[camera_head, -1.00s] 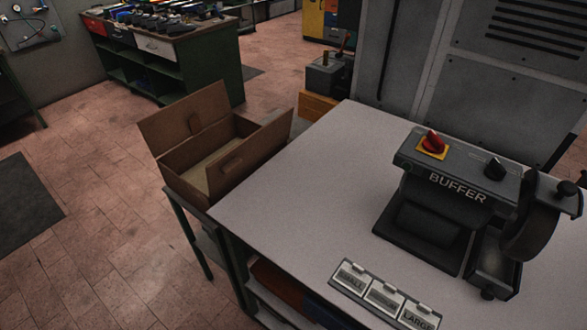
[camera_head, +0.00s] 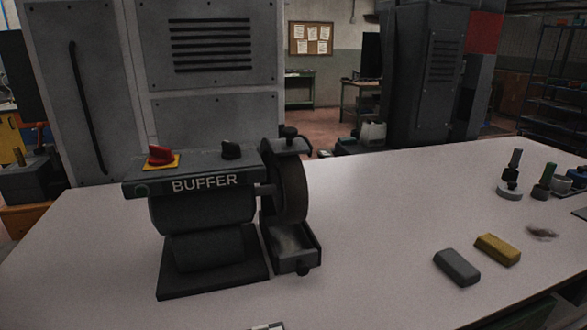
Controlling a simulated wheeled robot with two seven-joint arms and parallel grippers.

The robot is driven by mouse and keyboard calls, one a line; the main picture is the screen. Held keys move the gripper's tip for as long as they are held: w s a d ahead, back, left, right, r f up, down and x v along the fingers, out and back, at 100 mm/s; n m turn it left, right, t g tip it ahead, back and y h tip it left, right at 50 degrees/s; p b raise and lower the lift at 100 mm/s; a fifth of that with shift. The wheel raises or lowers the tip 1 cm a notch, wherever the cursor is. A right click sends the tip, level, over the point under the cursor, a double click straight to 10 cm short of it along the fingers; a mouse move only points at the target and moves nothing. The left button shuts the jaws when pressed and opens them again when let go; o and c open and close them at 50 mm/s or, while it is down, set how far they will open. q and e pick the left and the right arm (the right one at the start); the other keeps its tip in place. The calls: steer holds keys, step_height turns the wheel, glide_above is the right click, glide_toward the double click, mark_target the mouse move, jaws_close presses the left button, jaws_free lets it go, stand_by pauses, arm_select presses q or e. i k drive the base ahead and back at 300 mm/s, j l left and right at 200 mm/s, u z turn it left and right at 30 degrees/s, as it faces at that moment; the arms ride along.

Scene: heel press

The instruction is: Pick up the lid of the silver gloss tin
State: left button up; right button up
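I cannot pick out the silver gloss tin or its lid for certain.
A buffer machine (camera_head: 205,215) with a wheel stands on the left of the pale table (camera_head: 385,220). The table's middle is clear.

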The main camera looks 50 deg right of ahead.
mark_target(510, 192)
steer(key=z, duration=3.1)
steer(key=i+l+u, duration=0.65)
steer(key=l+u, duration=0.25)
steer(key=l, duration=0.2)
steer(key=i+l+u, duration=0.2)
steer(key=l+u, duration=0.25)
steer(key=l, duration=0.3)
steer(key=l+u, duration=0.5)
steer(key=l, duration=0.2)
steer(key=l+u, duration=0.45)
steer(key=l, duration=0.35)
steer(key=k+l+u, duration=0.25)
steer(key=l+u, duration=0.2)
steer(key=l, duration=0.25)
